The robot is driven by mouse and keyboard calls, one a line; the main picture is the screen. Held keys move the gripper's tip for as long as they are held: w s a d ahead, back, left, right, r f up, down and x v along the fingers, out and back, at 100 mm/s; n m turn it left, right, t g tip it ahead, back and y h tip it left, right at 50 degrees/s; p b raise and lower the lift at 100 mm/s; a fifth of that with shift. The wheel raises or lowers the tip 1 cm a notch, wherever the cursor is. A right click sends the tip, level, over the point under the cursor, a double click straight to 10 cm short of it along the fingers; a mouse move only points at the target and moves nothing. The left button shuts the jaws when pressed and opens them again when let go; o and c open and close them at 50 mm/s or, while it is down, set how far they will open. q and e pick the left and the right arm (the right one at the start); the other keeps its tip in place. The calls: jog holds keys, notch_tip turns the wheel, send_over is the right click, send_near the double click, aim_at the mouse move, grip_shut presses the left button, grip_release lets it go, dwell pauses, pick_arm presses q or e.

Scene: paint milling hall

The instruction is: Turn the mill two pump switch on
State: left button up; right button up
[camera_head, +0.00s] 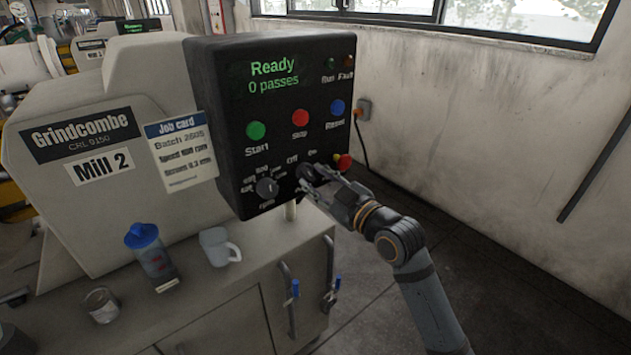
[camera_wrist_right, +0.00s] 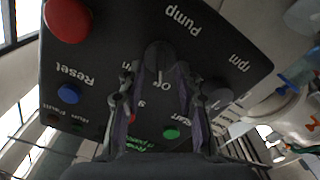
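The Mill 2 control panel (camera_head: 225,105) is a black box with a green screen reading "Ready, 0 passes". The pump switch (camera_head: 305,171) is a dark knob low on its face, below the "Off" and "On" marks. In the right wrist view the pump switch (camera_wrist_right: 158,57) shows upside down near "Pump". My right gripper (camera_head: 318,183) is at the knob, partly covering it in the head view. In the wrist view its fingers (camera_wrist_right: 158,90) stand apart on either side of the knob's line, with gaps visible. Which way the knob points is unclear. My left gripper is not in view.
The grey rpm knob (camera_head: 267,187) sits left of the switch, and a red button (camera_head: 343,162) close on its right. Green Start (camera_head: 256,131), red Stop (camera_head: 300,117) and blue Reset (camera_head: 337,107) buttons are above. A bottle (camera_head: 150,252) and mug (camera_head: 218,247) stand on the bench.

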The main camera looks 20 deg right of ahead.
jog(key=shift+w+a, duration=0.15)
jog(key=shift+w, duration=0.15)
jog(key=shift+c, duration=0.4)
grip_shut()
